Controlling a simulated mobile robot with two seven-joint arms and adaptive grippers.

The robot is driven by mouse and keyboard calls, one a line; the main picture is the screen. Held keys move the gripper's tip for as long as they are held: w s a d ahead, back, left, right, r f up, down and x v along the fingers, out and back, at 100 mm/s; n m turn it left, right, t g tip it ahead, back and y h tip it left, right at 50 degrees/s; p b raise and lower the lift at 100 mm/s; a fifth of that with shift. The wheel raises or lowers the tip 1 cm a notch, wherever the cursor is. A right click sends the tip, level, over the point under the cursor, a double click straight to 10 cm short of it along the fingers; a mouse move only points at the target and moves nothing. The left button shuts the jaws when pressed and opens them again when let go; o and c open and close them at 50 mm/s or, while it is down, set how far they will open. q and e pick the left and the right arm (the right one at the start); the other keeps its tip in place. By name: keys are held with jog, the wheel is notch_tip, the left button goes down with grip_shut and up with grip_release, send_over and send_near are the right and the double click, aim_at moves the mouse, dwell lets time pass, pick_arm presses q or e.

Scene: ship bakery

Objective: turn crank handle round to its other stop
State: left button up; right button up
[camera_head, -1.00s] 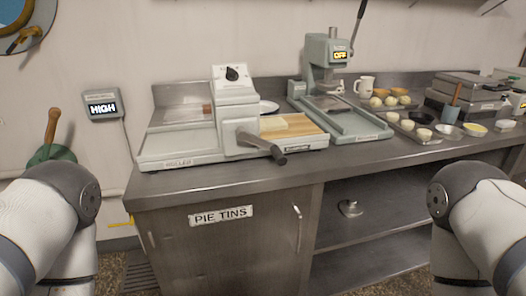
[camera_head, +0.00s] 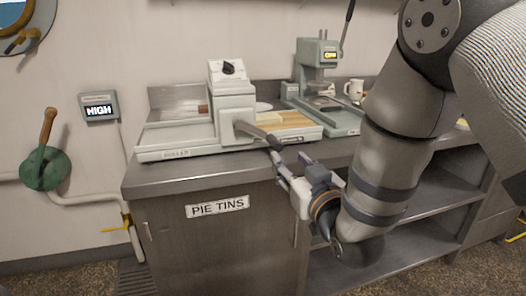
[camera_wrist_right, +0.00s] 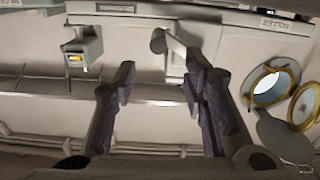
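The crank handle (camera_head: 256,132) is on the front of the pale grey machine (camera_head: 180,137) on the counter. Its arm points to the right and toward me, with a dark grip at its end. The grip also shows in the right wrist view (camera_wrist_right: 158,41), between the fingertips in the picture. My right gripper (camera_head: 289,161) is open and empty just below and in front of the grip. Its two fingers (camera_wrist_right: 160,72) stand apart in the wrist view, and I see no contact with the handle. My left gripper is not in view.
A wooden board (camera_head: 295,120) lies on the machine's right side. A green press (camera_head: 318,65) stands behind it. The steel counter's front edge (camera_head: 200,182) runs below the gripper's reach. A green valve with a wooden lever (camera_head: 45,160) is on the left wall.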

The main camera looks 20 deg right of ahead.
aim_at(281, 150)
jog(key=w+b, duration=0.1)
jog(key=w, duration=0.9)
jog(key=shift+w+f, duration=0.15)
jog(key=shift+w, duration=0.15)
grip_shut()
